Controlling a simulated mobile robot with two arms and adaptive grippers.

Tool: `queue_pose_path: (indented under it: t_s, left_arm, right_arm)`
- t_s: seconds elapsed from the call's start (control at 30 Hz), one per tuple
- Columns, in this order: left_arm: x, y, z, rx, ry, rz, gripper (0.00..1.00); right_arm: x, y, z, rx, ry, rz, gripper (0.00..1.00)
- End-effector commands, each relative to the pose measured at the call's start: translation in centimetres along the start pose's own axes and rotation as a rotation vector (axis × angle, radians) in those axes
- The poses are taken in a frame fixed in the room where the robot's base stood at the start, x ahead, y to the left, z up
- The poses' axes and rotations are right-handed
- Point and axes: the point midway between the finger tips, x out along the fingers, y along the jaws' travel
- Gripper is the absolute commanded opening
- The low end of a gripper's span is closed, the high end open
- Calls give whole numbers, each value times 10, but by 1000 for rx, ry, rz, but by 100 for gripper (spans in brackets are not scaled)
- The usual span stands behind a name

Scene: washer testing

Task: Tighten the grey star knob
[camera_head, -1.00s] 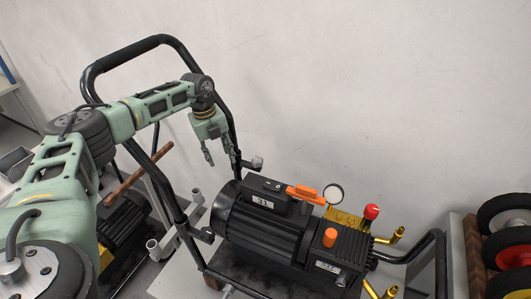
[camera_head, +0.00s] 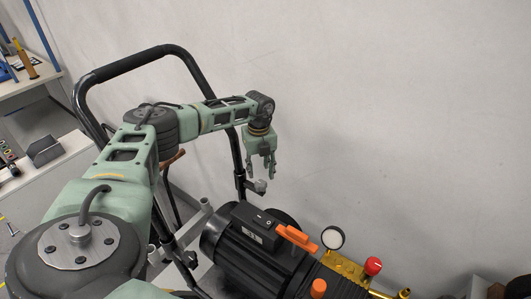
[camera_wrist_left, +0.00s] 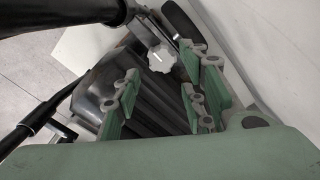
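The grey star knob (camera_head: 260,187) sits on the far upright of the black tubular frame, behind the black motor. In the left wrist view the star knob (camera_wrist_left: 160,62) shows its lobed face with a white mark, beside a black tube. My left gripper (camera_head: 262,174) points down just above the knob, its fingers apart. In the left wrist view the left gripper (camera_wrist_left: 165,92) is open and empty, with the knob beyond its fingers, toward the top. I see no contact with the knob. My right gripper is not in view.
The black tubular frame (camera_head: 130,66) arches behind my left arm. The black motor (camera_head: 245,252) stands below, with an orange lever (camera_head: 296,237), a pressure gauge (camera_head: 333,237) and a red knob (camera_head: 373,266). The wall (camera_head: 410,110) is close behind. A side table (camera_head: 40,180) stands at left.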

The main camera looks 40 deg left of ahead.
Motion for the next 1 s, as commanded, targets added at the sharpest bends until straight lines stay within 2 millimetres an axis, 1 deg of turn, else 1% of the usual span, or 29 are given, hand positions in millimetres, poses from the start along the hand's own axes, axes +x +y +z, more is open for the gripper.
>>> queue_pose_path:
  t_s: [0.03,0.2,0.3,0.4,0.5,0.63,0.73,0.77,0.87,1.0]
  left_arm:
    - [6,1,-1,-1,2,4,39]
    - [35,1,-1,-1,2,4,39]
    - [49,0,-1,-1,2,3,39]
    - [58,1,0,0,1,3,39]
    - [64,3,-1,0,1,6,39]
    - [66,4,0,-1,1,9,39]
    - [66,5,0,-1,1,10,39]
    - [66,5,0,-1,1,10,41]
    - [66,4,0,-1,1,8,32]
    - [65,4,0,-1,0,7,20]
  right_arm:
    - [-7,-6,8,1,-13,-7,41]
    - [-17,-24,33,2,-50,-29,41]
    - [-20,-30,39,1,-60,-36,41]
    - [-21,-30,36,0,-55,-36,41]
    - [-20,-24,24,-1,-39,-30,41]
    - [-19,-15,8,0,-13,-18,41]
    - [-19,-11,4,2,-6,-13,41]
    - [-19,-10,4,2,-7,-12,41]
    - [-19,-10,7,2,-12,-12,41]
    - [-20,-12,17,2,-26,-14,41]
